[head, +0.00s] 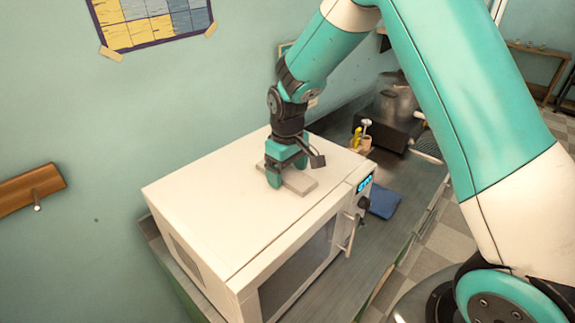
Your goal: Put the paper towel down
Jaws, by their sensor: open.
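A flat, light grey folded piece, which looks like the paper towel (302,184), lies on top of the white microwave (225,205) near its right side. My gripper (278,180) points down right at its left end, with its fingers low over the microwave top. The fingers are open. One finger shows in front of the towel's left end; the far finger and the left part of the towel are partly hidden. I cannot tell whether the fingers touch the towel.
The microwave stands on a dark counter (330,293) against the green wall. A blue cloth (384,202) lies beside its control panel. A small holder (361,144) with brushes and a large pot (396,104) stand behind. The microwave's left top is bare.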

